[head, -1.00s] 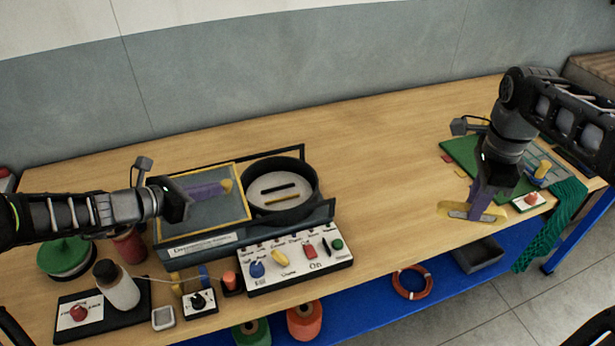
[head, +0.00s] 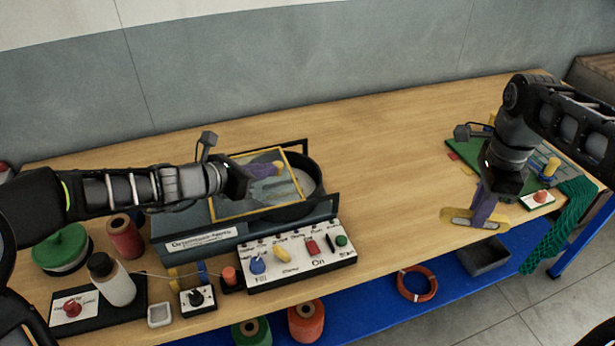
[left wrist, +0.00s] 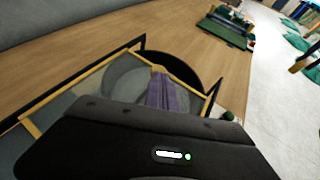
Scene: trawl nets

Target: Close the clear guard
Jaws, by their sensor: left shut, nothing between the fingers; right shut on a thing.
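The clear guard (head: 235,198), a see-through panel in a yellow frame, lies across the left part of the round black drum (head: 316,166) on the grey machine. The drum's right part shows outside the frame. My left gripper (head: 272,169) is shut and empty, its purple fingers within the guard's outline; I cannot tell whether they touch it. In the left wrist view the fingers (left wrist: 160,85) overlap the guard and drum. My right gripper (head: 478,212) is shut on a flat yellowish tool (head: 458,218) at the right of the table.
A control panel (head: 300,258) with coloured knobs stands in front of the machine. A white bottle (head: 118,287), a red spool (head: 126,237) and a green spool (head: 62,246) stand at the left. A green mat (head: 470,147) lies at the right. The middle of the table (head: 400,150) is clear.

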